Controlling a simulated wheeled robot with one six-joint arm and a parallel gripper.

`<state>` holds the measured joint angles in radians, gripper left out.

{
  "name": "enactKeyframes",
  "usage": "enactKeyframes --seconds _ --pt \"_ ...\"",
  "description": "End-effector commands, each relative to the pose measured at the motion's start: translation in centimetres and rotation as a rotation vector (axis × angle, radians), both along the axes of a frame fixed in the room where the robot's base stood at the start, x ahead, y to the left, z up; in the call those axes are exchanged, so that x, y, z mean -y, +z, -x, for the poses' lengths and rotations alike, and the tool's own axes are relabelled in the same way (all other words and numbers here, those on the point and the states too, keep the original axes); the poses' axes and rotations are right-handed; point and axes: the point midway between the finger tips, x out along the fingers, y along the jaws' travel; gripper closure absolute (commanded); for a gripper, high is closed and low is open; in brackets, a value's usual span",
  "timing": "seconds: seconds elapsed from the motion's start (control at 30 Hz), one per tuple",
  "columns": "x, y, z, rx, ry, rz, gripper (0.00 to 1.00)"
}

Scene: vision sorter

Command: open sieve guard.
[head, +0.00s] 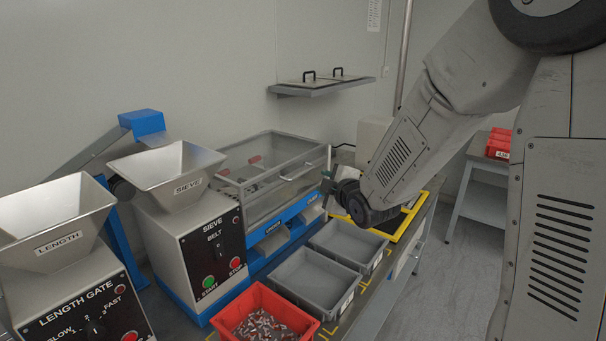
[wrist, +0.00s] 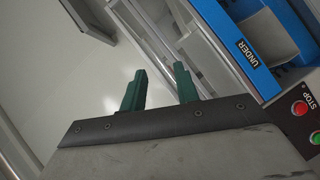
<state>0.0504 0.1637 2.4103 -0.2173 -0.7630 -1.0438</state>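The sieve guard (head: 268,165) is a clear box-like cover with a grey frame, lying closed over the sieve, with a pale bar handle (head: 303,171) on its front face. Part of its frame also shows at the top of the wrist view (wrist: 207,60). The sieve machine (head: 213,240) has a hopper and a panel marked SIEVE. My gripper (head: 327,188) is just right of the guard's front right corner, apart from the handle. Its two green fingers (wrist: 158,92) stand apart with nothing between them in the wrist view.
Two grey bins (head: 315,282) and a red bin of small parts (head: 262,314) stand in front of the sieve. A blue chute unit marked UNDER (wrist: 255,50) lies below the guard. A wall shelf (head: 325,86) hangs behind. The length gate (head: 75,290) is at left.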

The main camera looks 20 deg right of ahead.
Motion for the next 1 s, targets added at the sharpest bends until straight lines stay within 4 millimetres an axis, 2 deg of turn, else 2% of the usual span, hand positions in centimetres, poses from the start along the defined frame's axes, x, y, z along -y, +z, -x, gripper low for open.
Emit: enactKeyframes --seconds 0.03,0.13,0.4,0.57,0.8,1.0 --pt "-0.2 -1.2 -1.0 0.064 0.034 0.045 0.69" --pt "-0.8 -1.9 -2.2 0.217 0.088 0.132 0.69" --pt "-1.4 -2.9 -2.5 0.454 0.131 0.251 0.69" --pt "-1.8 -2.6 -3.6 0.481 0.134 0.261 0.69" --pt "-2.7 -1.8 -7.4 0.479 0.134 0.26 0.69" --pt "-3.1 -1.5 -9.4 0.477 0.134 0.259 0.69"
